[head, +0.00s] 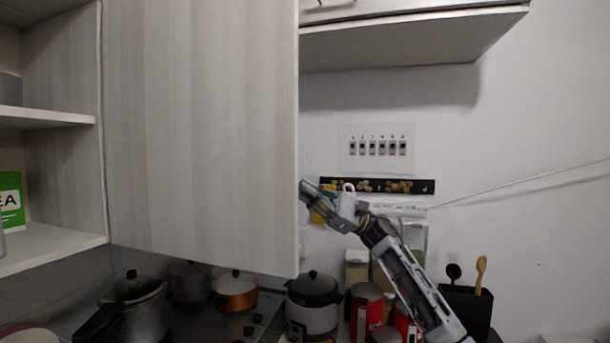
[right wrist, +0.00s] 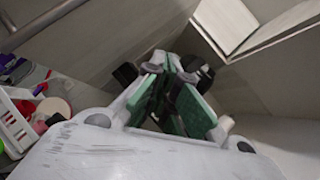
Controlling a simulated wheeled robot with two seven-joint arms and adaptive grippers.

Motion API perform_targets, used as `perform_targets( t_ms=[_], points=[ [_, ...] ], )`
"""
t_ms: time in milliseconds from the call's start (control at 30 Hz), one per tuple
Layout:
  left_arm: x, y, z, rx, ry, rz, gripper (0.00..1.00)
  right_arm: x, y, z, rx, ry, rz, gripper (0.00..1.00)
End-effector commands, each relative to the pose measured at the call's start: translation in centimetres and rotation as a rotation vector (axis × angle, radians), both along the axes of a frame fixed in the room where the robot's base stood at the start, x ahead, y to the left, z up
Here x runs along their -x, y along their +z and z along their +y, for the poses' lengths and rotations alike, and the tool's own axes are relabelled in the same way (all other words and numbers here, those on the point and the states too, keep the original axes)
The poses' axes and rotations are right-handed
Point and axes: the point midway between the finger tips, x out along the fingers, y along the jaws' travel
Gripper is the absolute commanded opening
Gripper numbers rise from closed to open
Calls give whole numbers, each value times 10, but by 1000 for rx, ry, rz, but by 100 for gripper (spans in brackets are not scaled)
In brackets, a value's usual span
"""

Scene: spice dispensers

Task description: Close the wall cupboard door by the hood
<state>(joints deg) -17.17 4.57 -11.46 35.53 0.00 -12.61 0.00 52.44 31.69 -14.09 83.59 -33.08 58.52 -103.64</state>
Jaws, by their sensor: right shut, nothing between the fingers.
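The wall cupboard door (head: 200,130) stands open as a tall pale wood-grain panel. The open cupboard shelves (head: 55,117) show to its left. My right gripper (head: 308,198) is shut and empty at the door's right edge, low down. I cannot tell whether its fingertips touch the door or lie partly behind it. In the right wrist view the closed fingers with green pads (right wrist: 172,98) point away from the camera. My left gripper is not in view. The hood is not clearly identifiable.
A pale cabinet underside (head: 400,45) juts out at upper right. Below the door are a steel pot (head: 138,308), a copper pot (head: 236,291) and a black-lidded cooker (head: 313,300). Red canisters (head: 366,308) and a utensil holder (head: 467,305) stand near my right arm.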

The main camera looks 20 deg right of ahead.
Motion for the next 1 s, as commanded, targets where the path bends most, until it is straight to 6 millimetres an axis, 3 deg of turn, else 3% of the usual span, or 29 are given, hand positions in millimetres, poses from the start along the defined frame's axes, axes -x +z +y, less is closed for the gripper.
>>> perform_targets(
  t_ms=[200,600,800,1000],
  points=[
    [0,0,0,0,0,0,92,21,23,-15,156,-9,-247,0],
    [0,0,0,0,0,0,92,62,48,-57,408,11,-668,0],
    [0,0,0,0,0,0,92,75,52,-74,476,27,-788,0],
    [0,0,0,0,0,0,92,78,53,-78,491,34,-814,0]
  ],
)
